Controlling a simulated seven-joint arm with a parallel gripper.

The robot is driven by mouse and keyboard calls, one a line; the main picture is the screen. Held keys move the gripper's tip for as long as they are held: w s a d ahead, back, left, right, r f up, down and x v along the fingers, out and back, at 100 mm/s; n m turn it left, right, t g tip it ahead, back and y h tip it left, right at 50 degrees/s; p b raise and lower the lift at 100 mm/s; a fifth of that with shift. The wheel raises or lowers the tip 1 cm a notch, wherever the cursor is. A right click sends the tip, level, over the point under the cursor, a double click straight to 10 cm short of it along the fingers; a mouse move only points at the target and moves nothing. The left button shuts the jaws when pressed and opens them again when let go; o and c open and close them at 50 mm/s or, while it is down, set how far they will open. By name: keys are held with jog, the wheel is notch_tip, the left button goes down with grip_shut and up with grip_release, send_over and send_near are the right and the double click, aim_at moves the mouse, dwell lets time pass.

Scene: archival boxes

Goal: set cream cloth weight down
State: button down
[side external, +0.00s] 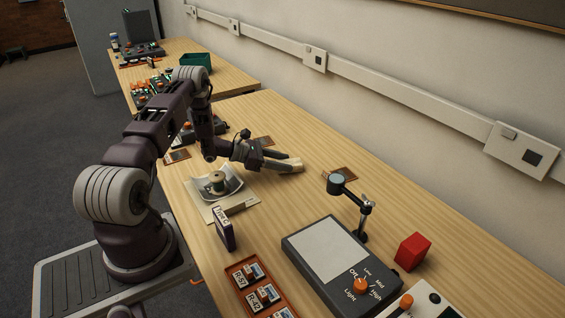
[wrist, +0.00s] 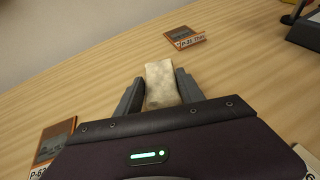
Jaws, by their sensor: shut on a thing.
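The cream cloth weight (wrist: 163,84) is a small pale, oblong pad between the two fingers in the wrist view. My gripper (wrist: 160,90) is shut on it. In the side external view my gripper (side external: 280,162) is low over the wooden table, and the cream weight (side external: 291,164) shows at its fingertips. I cannot tell whether the weight touches the table.
A small framed card (side external: 344,173) lies to the right, near a lens stand (side external: 360,215). A grey light box (side external: 325,250) and red block (side external: 412,251) are nearer the camera.

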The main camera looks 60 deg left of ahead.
jog(key=c, duration=0.7)
grip_release()
jog(key=shift+f, duration=0.1)
